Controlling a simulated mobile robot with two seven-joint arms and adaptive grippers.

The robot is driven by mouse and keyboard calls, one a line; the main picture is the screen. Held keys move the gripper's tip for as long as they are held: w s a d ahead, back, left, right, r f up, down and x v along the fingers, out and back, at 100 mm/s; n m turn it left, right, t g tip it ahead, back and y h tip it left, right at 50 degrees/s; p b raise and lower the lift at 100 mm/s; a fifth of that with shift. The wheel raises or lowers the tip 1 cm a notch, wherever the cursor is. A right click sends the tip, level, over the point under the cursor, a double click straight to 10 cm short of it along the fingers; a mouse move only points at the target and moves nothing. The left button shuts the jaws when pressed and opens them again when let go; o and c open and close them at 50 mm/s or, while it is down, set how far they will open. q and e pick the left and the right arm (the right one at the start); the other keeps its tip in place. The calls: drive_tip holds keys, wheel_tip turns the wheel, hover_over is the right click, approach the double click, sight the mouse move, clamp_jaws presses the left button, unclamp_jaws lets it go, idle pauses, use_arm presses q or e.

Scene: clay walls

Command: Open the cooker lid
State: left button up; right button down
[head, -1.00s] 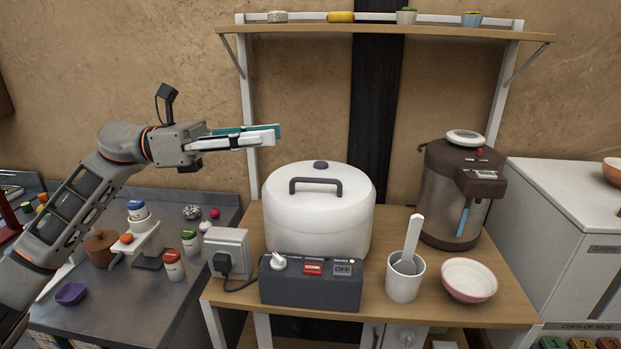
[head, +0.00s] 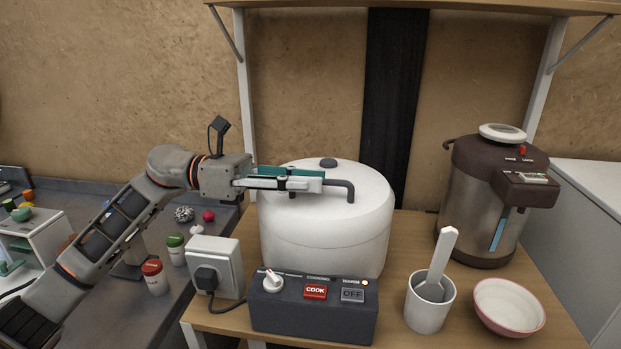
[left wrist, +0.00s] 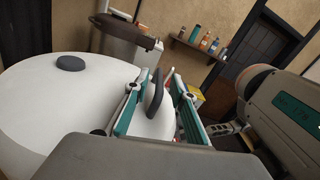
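The white cooker (head: 325,245) stands on the wooden table with its lid (head: 372,200) down. A dark grey handle (head: 348,186) arches from the lid's front, and a dark round knob (head: 328,162) sits farther back. My left gripper (head: 322,181) is at the handle, its fingers covering the handle's left part. In the left wrist view the handle (left wrist: 155,95) stands between the two parted teal-and-white fingers (left wrist: 159,76), with a gap visible on at least one side. The knob (left wrist: 70,63) shows on the lid at left there.
A control box (head: 314,308) with COOK and OFF buttons stands before the cooker, a socket box (head: 217,262) left of it. A cup with a paddle (head: 430,300), a pink-rimmed bowl (head: 508,306) and a brown water dispenser (head: 490,205) stand right. A shelf (head: 420,5) hangs above.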

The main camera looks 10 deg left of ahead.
use_arm(q)
drive_tip(key=shift+d, duration=0.45)
use_arm(e)
drive_tip(key=shift+f, duration=0.2)
use_arm(q)
clamp_jaws()
use_arm(e)
drive_tip(key=shift+a+r, duration=0.1)
drive_tip(key=shift+r, duration=0.05)
use_arm(q)
drive_tip(key=shift+w, duration=0.1)
use_arm(e)
drive_tip(key=shift+w+r, duration=0.1)
